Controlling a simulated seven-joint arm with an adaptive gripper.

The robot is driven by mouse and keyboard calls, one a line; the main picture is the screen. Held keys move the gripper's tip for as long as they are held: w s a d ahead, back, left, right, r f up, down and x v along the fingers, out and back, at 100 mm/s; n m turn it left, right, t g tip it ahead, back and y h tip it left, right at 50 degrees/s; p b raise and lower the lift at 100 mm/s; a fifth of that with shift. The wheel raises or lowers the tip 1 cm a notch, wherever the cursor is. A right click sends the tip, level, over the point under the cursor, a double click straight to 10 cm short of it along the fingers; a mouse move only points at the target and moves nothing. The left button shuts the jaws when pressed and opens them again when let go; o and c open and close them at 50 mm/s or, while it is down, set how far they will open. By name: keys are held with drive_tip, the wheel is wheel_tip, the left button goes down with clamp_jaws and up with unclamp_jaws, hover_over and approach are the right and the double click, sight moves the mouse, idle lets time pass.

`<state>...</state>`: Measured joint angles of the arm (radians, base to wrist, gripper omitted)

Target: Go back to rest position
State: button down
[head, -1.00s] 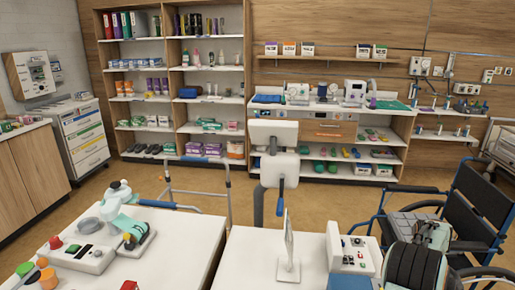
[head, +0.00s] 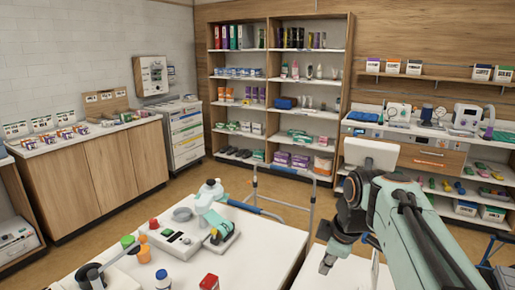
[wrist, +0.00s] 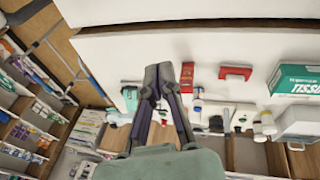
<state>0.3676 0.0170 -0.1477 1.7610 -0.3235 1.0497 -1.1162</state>
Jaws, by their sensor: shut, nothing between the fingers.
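My gripper (head: 328,262) is at the right of the head view, at the end of my pale green arm, pointing down. It is over or beside the edge of the white table; the exact height is hard to tell. In the wrist view my gripper (wrist: 158,75) has its two dark fingers together at the tips, with nothing between them. The white table (head: 275,238) carries a grey-white device with a teal part (head: 220,225) and a control box with coloured knobs (head: 178,240).
A red box (head: 209,282) and a white bottle (head: 163,281) stand at the table's near edge. The wrist view shows a teal tissue box (wrist: 298,80) and a red item (wrist: 236,72). A walker (head: 283,190) stands behind the table. Shelves (head: 272,100) line the back wall.

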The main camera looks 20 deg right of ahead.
drive_tip(key=s+a+f+m+g+y, duration=0.1)
drive_tip(key=s+a+f, duration=0.2)
drive_tip(key=s+a, duration=1.1)
drive_tip(key=s+a+f+m+g, duration=0.1)
drive_tip(key=s+f+m+g, duration=0.2)
drive_tip(key=s+f+m, duration=0.3)
drive_tip(key=shift+s+f+m, duration=0.35)
drive_tip(key=shift+s+m, duration=0.1)
drive_tip(key=shift+m, duration=0.65)
idle(0.5)
